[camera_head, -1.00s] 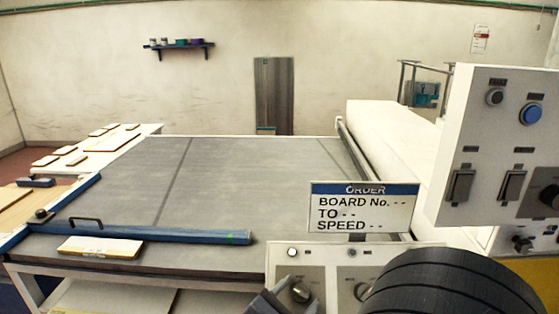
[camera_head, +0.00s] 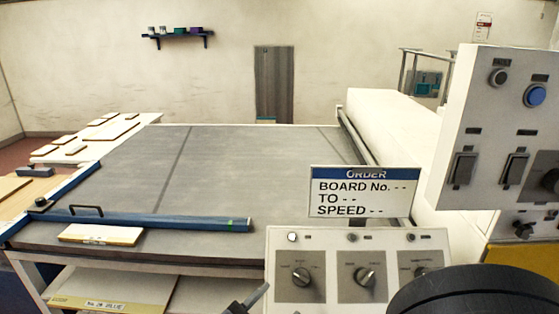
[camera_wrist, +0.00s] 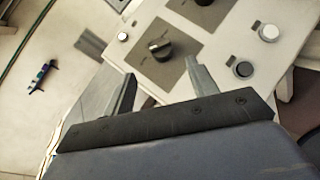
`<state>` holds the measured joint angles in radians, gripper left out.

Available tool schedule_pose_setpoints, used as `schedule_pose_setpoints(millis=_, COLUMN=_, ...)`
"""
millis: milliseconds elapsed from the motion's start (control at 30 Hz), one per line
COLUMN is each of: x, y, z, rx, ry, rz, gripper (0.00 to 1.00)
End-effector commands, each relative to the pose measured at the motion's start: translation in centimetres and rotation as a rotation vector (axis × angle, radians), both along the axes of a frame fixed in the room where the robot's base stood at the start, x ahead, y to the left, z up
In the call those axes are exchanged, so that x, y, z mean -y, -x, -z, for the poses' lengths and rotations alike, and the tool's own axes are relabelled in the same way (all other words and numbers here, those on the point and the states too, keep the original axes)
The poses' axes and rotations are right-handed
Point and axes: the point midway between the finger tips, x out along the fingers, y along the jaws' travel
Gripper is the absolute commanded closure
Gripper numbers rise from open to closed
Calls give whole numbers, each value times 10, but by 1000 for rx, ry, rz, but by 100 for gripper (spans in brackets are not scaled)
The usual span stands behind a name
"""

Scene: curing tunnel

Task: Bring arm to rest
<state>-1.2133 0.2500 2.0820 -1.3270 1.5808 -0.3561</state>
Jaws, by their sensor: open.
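My gripper (camera_wrist: 162,78) shows in the wrist view with its two fingers apart and nothing between them. Beyond the fingers is a white control panel (camera_wrist: 222,25) with dark knobs and round buttons. In the head view part of my gripper (camera_head: 247,301) shows at the bottom edge, just left of the lower control panel (camera_head: 330,238). A black rounded part of my arm fills the bottom right of the head view and covers part of that panel. The rest of the arm is out of view.
A grey conveyor belt (camera_head: 240,170) with a blue bar (camera_head: 170,223) across its front lies ahead. An order sign (camera_head: 364,192) stands above the lower panel. An upright switch panel (camera_head: 480,130) is at the right. A white table (camera_head: 120,146) with boards is at the left.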

Motion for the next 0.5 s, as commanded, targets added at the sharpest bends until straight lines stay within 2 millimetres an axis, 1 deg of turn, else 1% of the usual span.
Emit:
schedule_pose_setpoints(millis=33, x=-5, y=6, z=-1, rx=1, ry=-1, rz=-5, gripper=45)
schedule_pose_setpoints(millis=200, x=-14, y=23, z=-4, rx=0, ry=-2, rz=-3, gripper=45)
schedule_pose_setpoints(millis=300, x=-4, y=8, z=-3, rx=0, ry=1, rz=6, gripper=45)
schedule_pose_setpoints(millis=500, x=9, y=-13, z=2, rx=0, ry=1, rz=6, gripper=45)
